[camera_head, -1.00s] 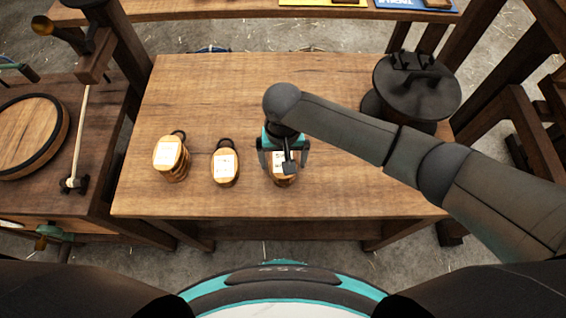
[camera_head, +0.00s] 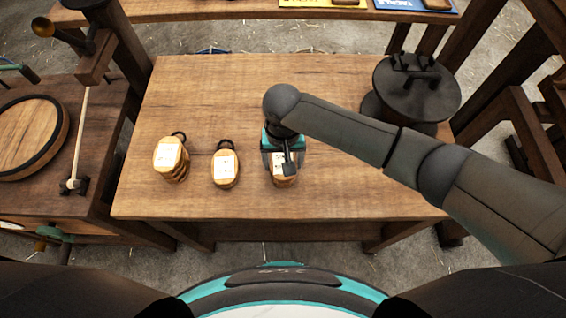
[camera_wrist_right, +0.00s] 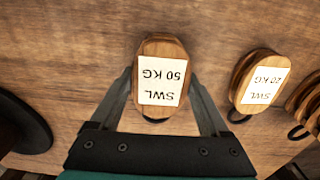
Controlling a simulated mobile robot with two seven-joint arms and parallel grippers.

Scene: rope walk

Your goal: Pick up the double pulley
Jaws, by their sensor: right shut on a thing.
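Three wooden pulley blocks with white labels stand in a row on the table (camera_head: 330,90). My right gripper (camera_head: 283,160) points down at the right-hand block (camera_head: 284,181) and is shut on its sides. In the right wrist view this block's label (camera_wrist_right: 160,80) reads SWL 50 KG, with a finger against each side. The middle block (camera_head: 225,168) also shows in the wrist view (camera_wrist_right: 261,82), labelled SWL 20 KG. The left block (camera_head: 170,158) looks thicker, with several layers. From above I cannot tell how many sheaves the held block has. My left gripper is not in view.
A dark round spool-like object (camera_head: 418,88) stands at the table's back right, beyond my right arm. A wooden bench (camera_head: 92,165) with a round disc (camera_head: 30,135) is at the left. The table's back and middle are clear.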

